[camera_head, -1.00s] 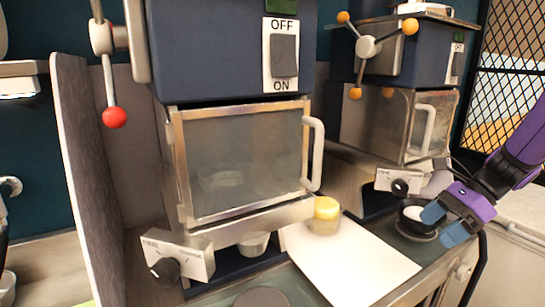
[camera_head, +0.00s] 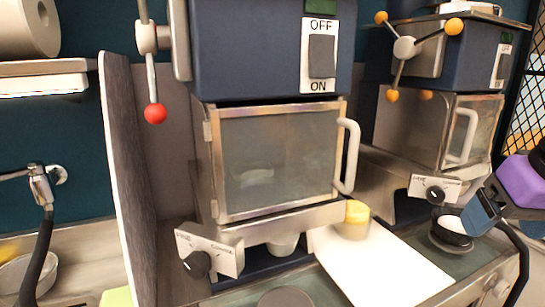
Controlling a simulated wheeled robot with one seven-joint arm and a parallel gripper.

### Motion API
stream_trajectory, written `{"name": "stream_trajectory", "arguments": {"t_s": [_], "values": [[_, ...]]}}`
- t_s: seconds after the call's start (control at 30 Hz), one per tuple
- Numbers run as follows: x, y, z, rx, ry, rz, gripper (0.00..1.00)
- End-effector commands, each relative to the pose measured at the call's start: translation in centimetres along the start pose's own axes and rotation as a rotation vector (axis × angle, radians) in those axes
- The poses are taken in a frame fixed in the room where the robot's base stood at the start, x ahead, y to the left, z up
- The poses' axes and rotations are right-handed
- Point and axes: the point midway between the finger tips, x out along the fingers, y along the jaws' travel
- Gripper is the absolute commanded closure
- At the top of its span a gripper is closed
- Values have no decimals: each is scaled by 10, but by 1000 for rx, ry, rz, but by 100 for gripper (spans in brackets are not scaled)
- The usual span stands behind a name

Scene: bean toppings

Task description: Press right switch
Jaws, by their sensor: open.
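Two dark blue machines stand side by side. The right machine (camera_head: 428,62) carries a small switch (camera_head: 501,66) on a white plate at the right of its front. The left machine (camera_head: 240,50) has a larger grey switch (camera_head: 321,57) on a white plate marked OFF above and ON below. My gripper (camera_head: 478,212), purple with blue fingers, is at the right edge, well below the right machine's switch and not touching it. It is open with nothing seen in it. It covers part of a black cup with white contents (camera_head: 452,230).
Below the right switch are a glass-doored box with a handle (camera_head: 460,135) and a knob panel (camera_head: 434,189). A black mesh panel (camera_head: 527,100) is at the far right.

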Motion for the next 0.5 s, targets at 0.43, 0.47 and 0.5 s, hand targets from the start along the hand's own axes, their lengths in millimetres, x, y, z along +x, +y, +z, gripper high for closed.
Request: {"name": "stream_trajectory", "arguments": {"t_s": [0.43, 0.47, 0.5], "values": [[-8, -1, 4, -96, 50, 13, 25], [-8, -1, 4, -95, 50, 13, 31], [-8, -1, 4, -95, 50, 13, 41]]}}
